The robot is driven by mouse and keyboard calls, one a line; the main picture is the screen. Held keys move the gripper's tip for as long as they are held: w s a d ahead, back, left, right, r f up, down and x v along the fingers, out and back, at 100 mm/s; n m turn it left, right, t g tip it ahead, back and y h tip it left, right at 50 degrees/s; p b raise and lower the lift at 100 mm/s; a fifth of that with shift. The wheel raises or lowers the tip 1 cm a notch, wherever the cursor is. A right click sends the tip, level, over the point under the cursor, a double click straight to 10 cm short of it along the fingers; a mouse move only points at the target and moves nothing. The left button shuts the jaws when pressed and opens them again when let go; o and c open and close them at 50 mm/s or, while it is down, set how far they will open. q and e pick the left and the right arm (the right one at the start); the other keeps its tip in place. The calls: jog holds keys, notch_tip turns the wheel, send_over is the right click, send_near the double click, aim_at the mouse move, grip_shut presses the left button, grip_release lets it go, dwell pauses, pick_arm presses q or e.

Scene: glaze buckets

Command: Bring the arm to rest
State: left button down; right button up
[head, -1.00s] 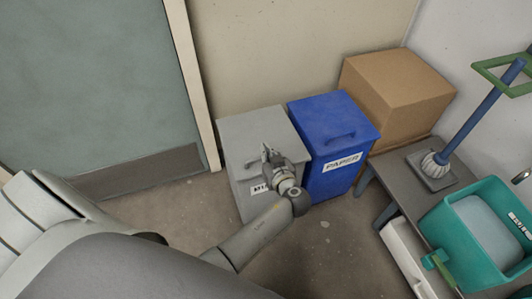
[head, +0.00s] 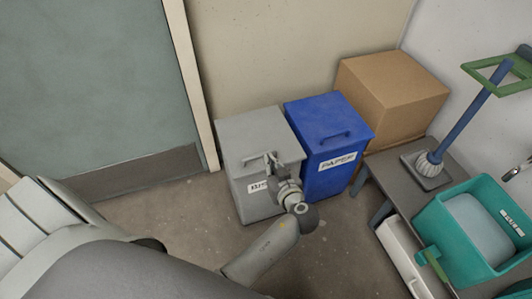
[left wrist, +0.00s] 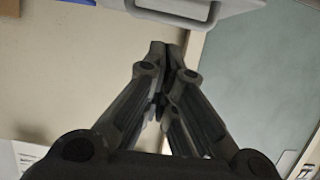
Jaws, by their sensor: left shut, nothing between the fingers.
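My left gripper (head: 270,160) is in front of the grey bin (head: 250,128) in the head view, overlapping the front edge of its lid and part of its label. In the left wrist view the fingers of my left gripper (left wrist: 166,50) meet at the tips, with nothing between them. The grey bin's lid and handle (left wrist: 190,10) show at the top of that view, beyond the fingertips. I cannot tell the exact gap between the fingers and the bin. My left arm (head: 265,250) reaches up from the bottom of the head view. My right gripper is not in view.
A blue bin (head: 328,140) labelled PAPER stands right of the grey bin, with a cardboard box (head: 395,85) behind it. A teal bucket (head: 455,235) is at right. A door (head: 85,80) is at left.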

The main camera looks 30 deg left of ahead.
pick_arm(q)
jog(key=shift+s+d+f, duration=0.1)
jog(key=shift+s+d, duration=0.55)
jog(key=shift+d, duration=0.1)
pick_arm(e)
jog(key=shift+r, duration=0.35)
